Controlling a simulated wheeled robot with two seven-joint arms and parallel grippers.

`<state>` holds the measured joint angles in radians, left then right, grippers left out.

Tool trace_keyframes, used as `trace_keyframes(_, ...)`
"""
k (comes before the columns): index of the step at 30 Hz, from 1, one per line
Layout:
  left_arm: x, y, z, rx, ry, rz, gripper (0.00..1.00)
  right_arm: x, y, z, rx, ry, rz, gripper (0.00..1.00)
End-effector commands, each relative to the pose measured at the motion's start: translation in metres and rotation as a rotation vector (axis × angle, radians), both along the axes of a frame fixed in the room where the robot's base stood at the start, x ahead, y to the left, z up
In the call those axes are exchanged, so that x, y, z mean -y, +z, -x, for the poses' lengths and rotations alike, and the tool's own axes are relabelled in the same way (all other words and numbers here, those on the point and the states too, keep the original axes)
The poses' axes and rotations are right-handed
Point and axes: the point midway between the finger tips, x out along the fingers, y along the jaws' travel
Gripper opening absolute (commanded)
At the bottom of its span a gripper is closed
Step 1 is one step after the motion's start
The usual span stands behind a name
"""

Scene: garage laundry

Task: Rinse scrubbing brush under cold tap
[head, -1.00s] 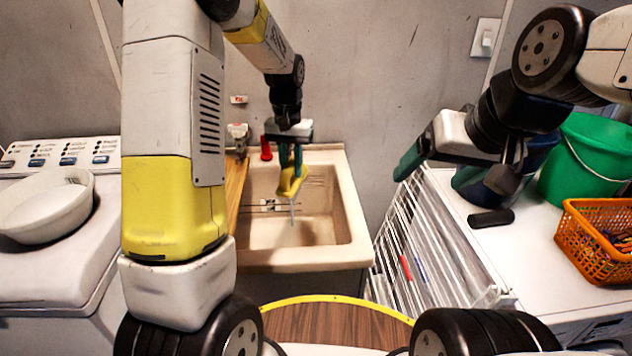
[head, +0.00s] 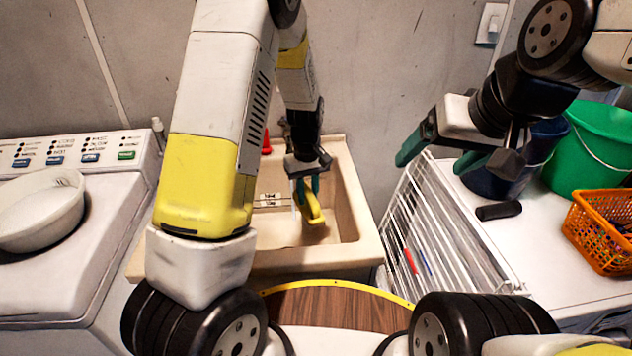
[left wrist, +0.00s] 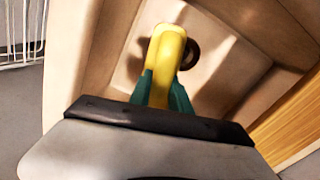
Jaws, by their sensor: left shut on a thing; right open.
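The yellow scrubbing brush (head: 313,206) is held between the green fingers of my left gripper (head: 304,188), inside the beige sink (head: 360,225). In the left wrist view the brush (left wrist: 165,58) sticks out from the shut fingers (left wrist: 163,92) above the basin; its bristles cannot be made out. A thin pale stream of water (head: 294,212) shows just left of the brush; I cannot tell whether it touches it. The red-handled tap (head: 266,142) is partly hidden behind my left arm. My right gripper (head: 442,160) is open and empty above the drying rack.
A white drying rack (head: 440,235) stands right of the sink. Further right a white top holds a green bucket (head: 592,155), an orange basket (head: 597,232) and a dark cylinder (head: 498,211). A washing machine (head: 95,230) with a white bowl (head: 45,212) stands left.

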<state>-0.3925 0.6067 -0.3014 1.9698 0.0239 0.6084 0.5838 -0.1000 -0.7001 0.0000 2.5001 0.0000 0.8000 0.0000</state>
Motion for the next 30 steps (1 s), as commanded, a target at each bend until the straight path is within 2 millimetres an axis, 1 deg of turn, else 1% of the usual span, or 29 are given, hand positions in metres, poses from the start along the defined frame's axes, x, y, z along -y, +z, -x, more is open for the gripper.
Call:
trace_keyframes(21, -0.032, -0.014, -0.064, 0.001, 0.0, 0.0, 0.0, 0.0, 0.0, 0.0, 0.0, 0.0, 0.0, 0.82)
trace_keyframes(30, -0.042, -0.019, -0.083, 0.0, 0.0, 0.001, 0.0, 0.0, 0.0, 0.0, 0.0, 0.0, 0.0, 0.82)
